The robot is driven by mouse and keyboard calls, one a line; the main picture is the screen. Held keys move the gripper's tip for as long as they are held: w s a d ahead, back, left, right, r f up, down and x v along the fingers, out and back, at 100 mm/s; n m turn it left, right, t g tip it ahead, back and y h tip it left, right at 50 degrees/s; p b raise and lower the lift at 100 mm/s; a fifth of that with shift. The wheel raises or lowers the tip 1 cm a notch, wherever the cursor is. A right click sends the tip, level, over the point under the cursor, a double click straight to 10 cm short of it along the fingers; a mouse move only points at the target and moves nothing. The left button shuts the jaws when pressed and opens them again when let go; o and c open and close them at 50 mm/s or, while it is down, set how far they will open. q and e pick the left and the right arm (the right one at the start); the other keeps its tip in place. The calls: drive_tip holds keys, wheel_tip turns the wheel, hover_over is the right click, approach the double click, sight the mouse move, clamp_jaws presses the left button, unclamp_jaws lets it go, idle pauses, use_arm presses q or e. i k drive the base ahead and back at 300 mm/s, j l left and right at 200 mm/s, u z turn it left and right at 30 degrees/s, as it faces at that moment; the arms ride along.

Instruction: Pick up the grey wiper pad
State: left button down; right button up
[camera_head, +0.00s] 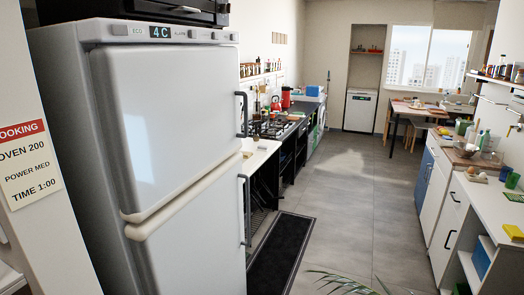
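I cannot make out a grey wiper pad in the head view; if it is here, it is hidden or too small to tell. The gas hob (272,128) is set in the far left counter, beyond the fridge, and is small and partly blocked. Neither of my grippers is in view.
A large white fridge (172,125) fills the left. A dark mat (281,256) lies beside it. Plant leaves (345,283) poke in at the bottom. The right counter (495,203) holds several small items. A table (428,108) stands far back. The grey floor (352,190) between is clear.

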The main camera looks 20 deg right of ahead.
sight(260, 147)
drive_tip(key=i+l+u, duration=0.1)
drive_tip(key=i+l, duration=0.35)
drive_tip(key=l, duration=0.2)
drive_tip(key=i+l+u, duration=0.25)
drive_tip(key=i+l, duration=0.15)
drive_tip(key=l, duration=0.25)
drive_tip(key=i+l, duration=0.15)
drive_tip(key=l, duration=0.25)
drive_tip(key=i+l+u, duration=0.15)
drive_tip(key=l, duration=0.2)
drive_tip(key=i+l, duration=0.2)
drive_tip(key=l, duration=0.2)
drive_tip(key=i+l+u, duration=0.15)
drive_tip(key=l, duration=0.2)
drive_tip(key=i+l+u, duration=0.1)
drive_tip(key=u, duration=0.3)
drive_tip(key=l+u, duration=0.6)
drive_tip(key=l, duration=0.6)
drive_tip(key=l+u, duration=0.25)
drive_tip(key=l, duration=0.6)
drive_tip(key=k+l+u, duration=0.2)
drive_tip(key=l, duration=0.6)
drive_tip(key=i, duration=0.1)
